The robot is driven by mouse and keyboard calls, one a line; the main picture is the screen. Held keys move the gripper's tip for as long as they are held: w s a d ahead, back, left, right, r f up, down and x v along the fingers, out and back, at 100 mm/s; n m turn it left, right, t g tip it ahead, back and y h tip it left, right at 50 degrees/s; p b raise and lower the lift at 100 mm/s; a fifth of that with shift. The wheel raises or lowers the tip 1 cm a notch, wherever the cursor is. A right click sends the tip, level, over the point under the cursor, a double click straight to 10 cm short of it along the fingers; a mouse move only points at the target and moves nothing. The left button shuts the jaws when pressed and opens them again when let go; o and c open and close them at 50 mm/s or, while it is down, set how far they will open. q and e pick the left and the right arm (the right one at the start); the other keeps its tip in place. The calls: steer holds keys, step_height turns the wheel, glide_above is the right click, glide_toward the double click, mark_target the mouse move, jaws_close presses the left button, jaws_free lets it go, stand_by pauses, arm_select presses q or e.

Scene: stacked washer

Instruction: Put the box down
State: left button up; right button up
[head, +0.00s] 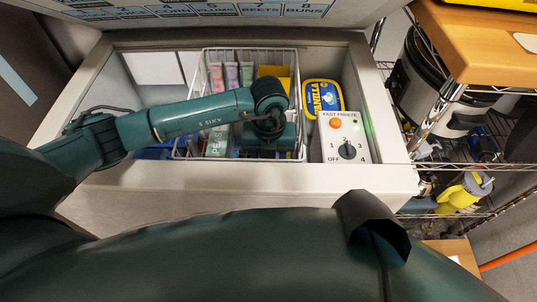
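An open chest freezer (130,178) is in front of me in the head view. A white wire basket (203,60) inside it holds several upright packages with pink, purple and green ends (231,76) and a yellow package (274,72). A pale green package with lettering (217,143) stands at its front. I cannot tell which of these is the box. My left arm reaches in from the left, and its wrist points down into the basket. My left gripper's fingers are hidden below the wrist, so its grip does not show. My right gripper is not seen.
A vanilla tub (323,97) and a control panel with a dial (347,151) are to the basket's right. The raised lid (200,12) is behind. Wire shelves with a slow cooker (425,95) stand at right. The freezer's left back corner looks free.

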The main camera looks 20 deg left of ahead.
arm_select(q)
steer(key=o, duration=0.3)
steer(key=shift+o, duration=0.2)
steer(key=shift+r, duration=0.3)
step_height(320, 180, up, 12)
steer(key=shift+f+p, duration=0.15)
steer(key=shift+p, duration=0.45)
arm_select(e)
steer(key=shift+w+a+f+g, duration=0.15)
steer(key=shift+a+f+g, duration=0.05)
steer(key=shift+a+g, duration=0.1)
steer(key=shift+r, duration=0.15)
